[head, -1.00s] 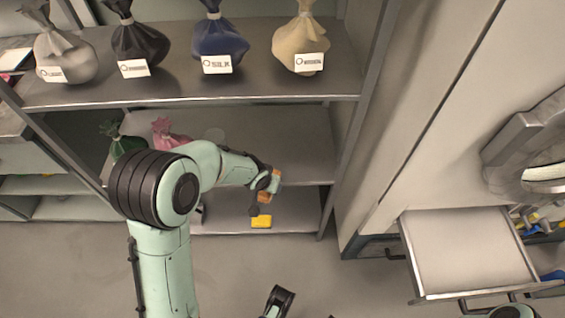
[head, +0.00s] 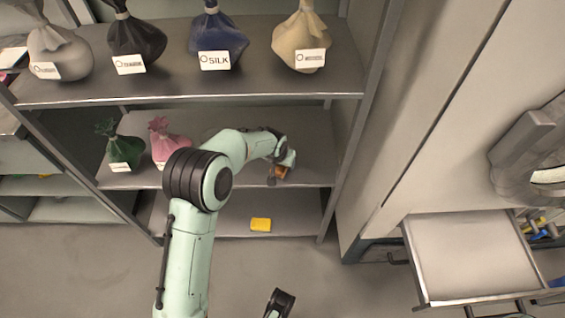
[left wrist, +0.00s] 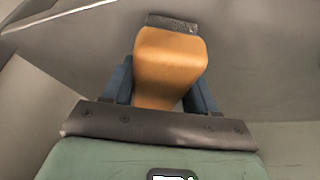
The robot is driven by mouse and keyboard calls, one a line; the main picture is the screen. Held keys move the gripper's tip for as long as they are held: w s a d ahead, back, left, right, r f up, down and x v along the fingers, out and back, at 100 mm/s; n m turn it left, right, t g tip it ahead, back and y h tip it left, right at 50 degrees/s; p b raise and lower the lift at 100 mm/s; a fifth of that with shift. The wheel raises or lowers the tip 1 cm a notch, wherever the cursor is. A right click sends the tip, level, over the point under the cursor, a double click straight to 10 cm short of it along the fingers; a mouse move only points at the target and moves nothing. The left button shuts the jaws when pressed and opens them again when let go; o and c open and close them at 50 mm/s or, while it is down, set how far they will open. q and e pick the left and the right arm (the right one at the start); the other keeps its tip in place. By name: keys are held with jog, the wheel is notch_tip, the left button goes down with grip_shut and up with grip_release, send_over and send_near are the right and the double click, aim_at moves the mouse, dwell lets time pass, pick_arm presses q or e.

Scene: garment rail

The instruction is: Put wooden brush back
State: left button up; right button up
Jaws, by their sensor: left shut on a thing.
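The wooden brush (head: 281,173) is small and orange-brown in the head view, held at the front right of the middle shelf (head: 225,125). In the left wrist view its wooden body (left wrist: 168,65) fills the space between the blue fingers, with a dark strip at its far end. My left gripper (left wrist: 160,90) is shut on it; it also shows in the head view (head: 279,170). I cannot tell whether the brush touches the shelf. A dark part of my own body shows at the bottom edge; I cannot make out the right gripper's jaws.
Green (head: 124,150) and pink (head: 168,143) bags stand left on the middle shelf. Several labelled bags, one blue (head: 217,40), stand on the top shelf. A yellow block (head: 261,224) lies on the bottom shelf. An open drawer (head: 468,255) juts out at right.

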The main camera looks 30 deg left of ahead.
pick_arm(q)
jog(key=shift+f, duration=0.2)
pick_arm(e)
jog(key=shift+w+d, duration=0.1)
jog(key=shift+w, duration=0.05)
pick_arm(q)
jog(key=shift+f, duration=0.1)
jog(key=o, duration=1)
pick_arm(e)
jog(key=shift+f, duration=0.1)
pick_arm(q)
jog(key=shift+r, duration=0.45)
jog(key=p+v, duration=0.2)
jog(key=v, duration=0.9)
jog(key=shift+s+r+p, duration=0.15)
jog(key=shift+r+p, duration=0.1)
jog(key=shift+p, duration=0.05)
pick_arm(e)
jog(key=shift+g+y, duration=0.3)
jog(key=shift+g, duration=0.3)
jog(key=s+r, duration=0.1)
jog(key=s+a+r, duration=0.2)
jog(key=s, duration=0.1)
jog(key=shift+r, duration=0.15)
